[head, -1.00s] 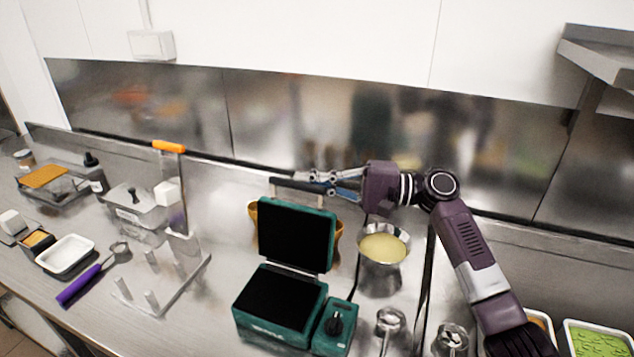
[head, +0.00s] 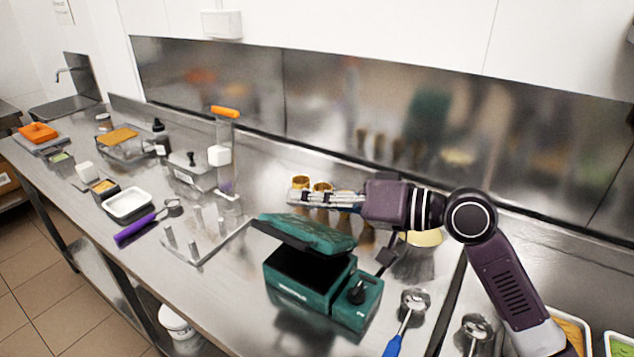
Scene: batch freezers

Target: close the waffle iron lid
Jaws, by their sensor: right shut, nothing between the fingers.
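The green waffle iron (head: 300,296) stands on the steel counter, its dark lower plate facing up. Its lid (head: 308,232) is tilted forward over the base, partly closed, with a wedge-shaped dark gap between lid and base. My right gripper (head: 294,196) reaches in from the right, shut and empty. Its fingers point left, behind and above the lid in the picture. I cannot tell whether they touch the lid. A dial box (head: 357,300) sits at the iron's right side. My left gripper is not in view.
A batter pot (head: 418,258) stands right of the iron, partly hidden by my right arm. Ladles (head: 412,305) lie in front of it. Golden cups (head: 322,187) show behind the gripper. A peg rack (head: 200,240) and purple-handled tool (head: 136,229) lie left.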

